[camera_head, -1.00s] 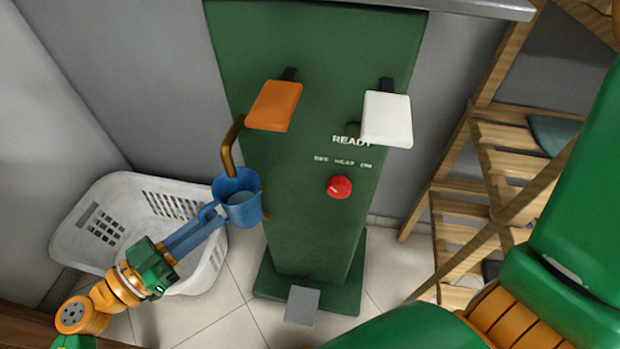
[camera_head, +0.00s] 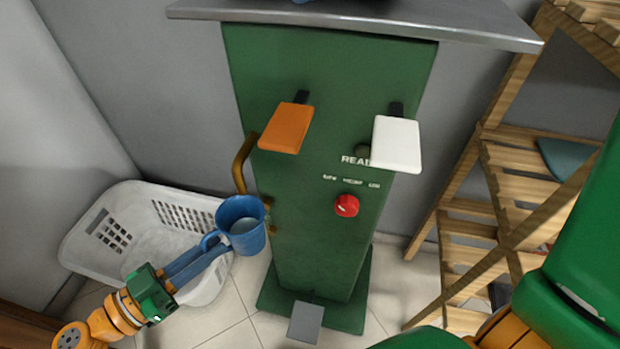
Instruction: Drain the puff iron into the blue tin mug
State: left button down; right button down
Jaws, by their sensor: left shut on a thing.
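The puff iron is a green cabinet (camera_head: 300,220) with an orange pedal (camera_head: 286,128), a white pedal (camera_head: 397,144) and a red knob (camera_head: 347,205) on its front. A brass drain pipe (camera_head: 241,165) bends down from its left side. The blue tin mug (camera_head: 246,236) is below the pipe's end, upright or slightly tilted, with greyish content or its inner floor showing. My left gripper (camera_head: 212,247) is shut on the mug at its handle side. Whether liquid is flowing cannot be seen. My right gripper is not in view.
A white laundry basket (camera_head: 90,240) stands on the tiled floor behind my left arm. A grey foot pedal (camera_head: 305,322) is at the cabinet's base. A wooden shelf (camera_head: 470,200) stands at the right. A grey top (camera_head: 370,22) overhangs the cabinet.

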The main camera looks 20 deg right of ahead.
pick_arm(q)
jog(key=s+a+p, duration=0.2)
jog(key=s+a, duration=0.2)
jog(key=s, duration=0.2)
jog(key=shift+a+f, duration=0.2)
jog(key=shift+f, duration=0.15)
jog(key=shift+s, duration=0.1)
dwell(0.4)
